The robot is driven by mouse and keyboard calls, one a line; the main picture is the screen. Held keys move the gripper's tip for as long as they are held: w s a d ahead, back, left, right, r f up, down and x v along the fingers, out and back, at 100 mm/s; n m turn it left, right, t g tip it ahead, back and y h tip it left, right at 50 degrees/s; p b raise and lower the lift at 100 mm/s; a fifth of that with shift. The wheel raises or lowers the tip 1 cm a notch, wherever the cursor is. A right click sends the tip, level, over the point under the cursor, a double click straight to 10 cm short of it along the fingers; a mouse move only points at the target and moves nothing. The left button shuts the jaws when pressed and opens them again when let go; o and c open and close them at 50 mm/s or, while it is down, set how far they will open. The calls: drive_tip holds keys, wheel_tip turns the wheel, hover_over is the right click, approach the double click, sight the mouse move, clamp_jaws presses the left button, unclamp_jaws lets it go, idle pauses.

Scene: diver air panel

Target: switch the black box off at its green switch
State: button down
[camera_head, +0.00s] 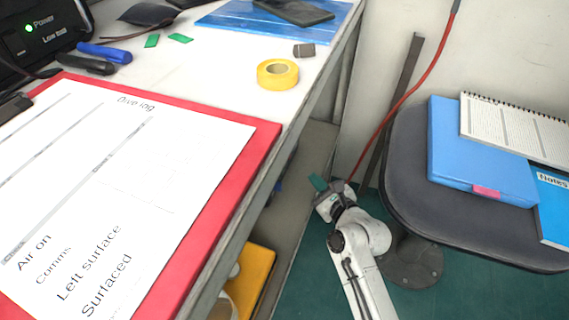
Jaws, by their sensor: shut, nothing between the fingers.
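The black box (38,38) stands at the far left of the white table and is cut off by the picture edge. A small green light (28,28) glows on its face beside the word "Power", with "Low batt" lettering below. I cannot tell whether this light is the switch itself, and no other green switch shows on the visible part. My gripper (319,185) is shut and empty. It is low in the gap between the table and the grey stool, well away from the box. A green piece shows at its tip.
A red clipboard (262,140) with a dive log fills the near table. A red cable (415,85) hangs behind my gripper. The stool (400,150) at right holds blue folders.

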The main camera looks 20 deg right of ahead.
drive_tip(key=w+a+p, duration=0.1)
drive_tip(key=w+a+r+p, duration=0.1)
drive_tip(key=shift+a, duration=0.35)
drive_tip(key=shift+w+a+f+p, duration=0.2)
drive_tip(key=shift+w+a+p, duration=0.3)
drive_tip(key=shift+a+p, duration=0.4)
drive_tip(key=shift+d, duration=0.15)
drive_tip(key=shift+w+a+r+p, duration=0.2)
drive_tip(key=shift+p, duration=0.55)
idle(0.6)
drive_tip(key=shift+w+a+p, duration=0.2)
drive_tip(key=shift+a+p, duration=0.15)
drive_tip(key=shift+p, duration=0.25)
idle(0.7)
drive_tip(key=shift+f, duration=0.15)
drive_tip(key=shift+s+d+b, duration=0.4)
drive_tip(key=shift+d+b, duration=0.2)
drive_tip(key=shift+b, duration=0.1)
drive_tip(key=shift+f, duration=0.1)
